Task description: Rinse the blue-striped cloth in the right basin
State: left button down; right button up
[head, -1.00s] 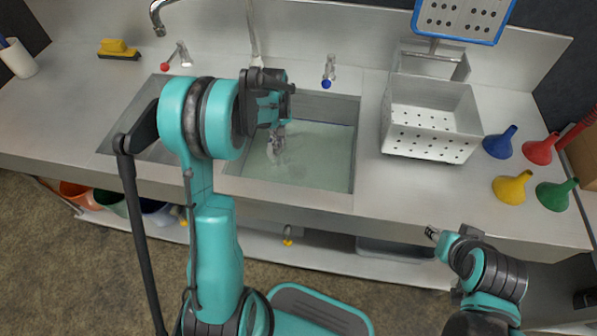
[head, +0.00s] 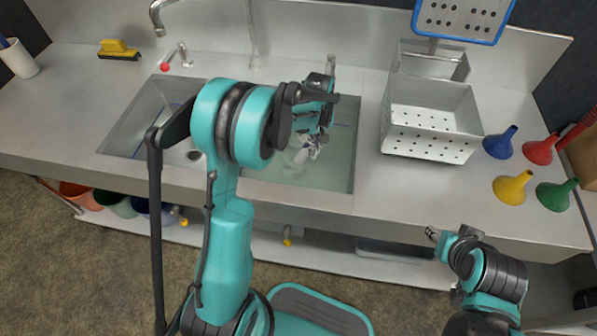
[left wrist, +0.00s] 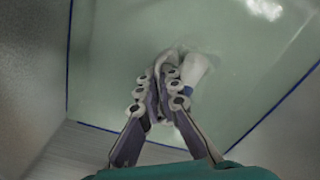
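The right basin (head: 338,175) holds pale green water. My left gripper (head: 312,146) is down in it, in the upper middle part. In the left wrist view my left gripper (left wrist: 162,92) has its fingers close together on a bunched white cloth (left wrist: 196,70) with a blue stripe. The cloth is at or in the water; fingers and gripper hide part of it. In the head view only a small pale bit of the cloth (head: 300,155) shows below the gripper. My right gripper (head: 433,234) is off the counter's front edge at lower right, too small to read.
The left basin (head: 125,125) is partly behind my left arm. A perforated white box (head: 430,138) stands right of the right basin, with several coloured funnels (head: 512,188) beyond it. A tap (head: 158,18) and a red-knobbed valve (head: 175,58) are behind the basins.

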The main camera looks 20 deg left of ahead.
pick_arm(q)
jog(key=s+a, duration=0.3)
jog(key=a, duration=0.8)
jog(key=w+d, duration=0.3)
jog(key=d, duration=1)
jog(key=shift+w, duration=0.2)
dwell(2.3)
jog(key=a+r+p, duration=0.3)
jog(key=r+p, duration=0.9)
jog(key=r, duration=0.5)
jog(key=s+a+r+p, duration=0.1)
jog(key=a+r+p, duration=0.2)
jog(key=r+p, duration=0.9)
notch_tip(320, 180, up, 6)
jog(key=shift+s+a+r, duration=0.1)
jog(key=shift+s+a, duration=0.2)
jog(key=shift+a, duration=0.1)
